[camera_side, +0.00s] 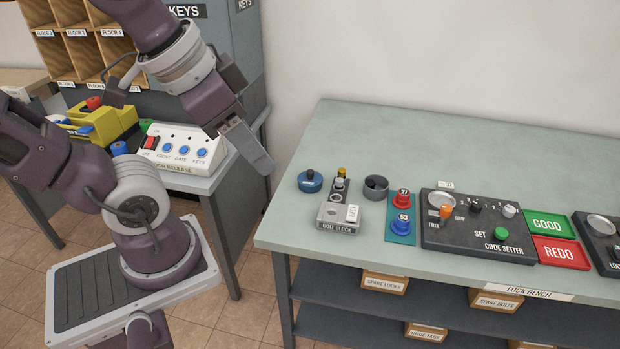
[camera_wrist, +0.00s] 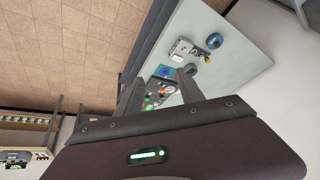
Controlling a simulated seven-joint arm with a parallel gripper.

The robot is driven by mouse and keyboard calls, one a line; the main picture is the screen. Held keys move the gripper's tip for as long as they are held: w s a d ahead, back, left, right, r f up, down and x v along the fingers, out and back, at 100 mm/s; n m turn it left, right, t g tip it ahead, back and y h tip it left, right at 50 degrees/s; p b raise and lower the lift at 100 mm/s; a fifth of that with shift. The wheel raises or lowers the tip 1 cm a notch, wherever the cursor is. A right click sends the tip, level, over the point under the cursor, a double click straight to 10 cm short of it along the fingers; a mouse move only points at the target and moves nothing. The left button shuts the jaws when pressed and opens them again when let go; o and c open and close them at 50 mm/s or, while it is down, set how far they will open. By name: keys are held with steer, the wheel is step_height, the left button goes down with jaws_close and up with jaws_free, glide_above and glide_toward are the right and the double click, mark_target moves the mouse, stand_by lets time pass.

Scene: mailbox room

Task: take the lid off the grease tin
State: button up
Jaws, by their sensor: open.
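A small round blue tin with a dark knob on top, which looks like the grease tin (camera_side: 310,183), stands near the left end of the lock bench. Its lid (camera_side: 310,175) appears to be on. The tin also shows in the wrist view (camera_wrist: 214,41), beyond the fingers at upper right. My gripper (camera_side: 256,152) is in the air left of the tin and well apart from it. In the wrist view both fingers (camera_wrist: 160,88) are spread with nothing between them.
Right of the tin stand the bolt block (camera_side: 336,215), a dark open cup (camera_side: 376,188), a mat with red and blue knobs (camera_side: 402,230) and the code setter (camera_side: 475,225). The bench's back (camera_side: 440,140) is clear. A door-release panel (camera_side: 183,148) sits on a separate table at left.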

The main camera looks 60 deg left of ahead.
steer(key=w+a+m+g, duration=0.2)
steer(key=w+a+m, duration=0.3)
steer(key=w, duration=0.5)
steer(key=m+g, duration=0.3)
steer(key=m, duration=0.9)
glide_above(310, 171)
step_height(310, 171, down, 23)
steer(key=shift+w+a, duration=0.1)
step_height(310, 171, down, 7)
steer(key=shift+r, duration=0.15)
jaws_close()
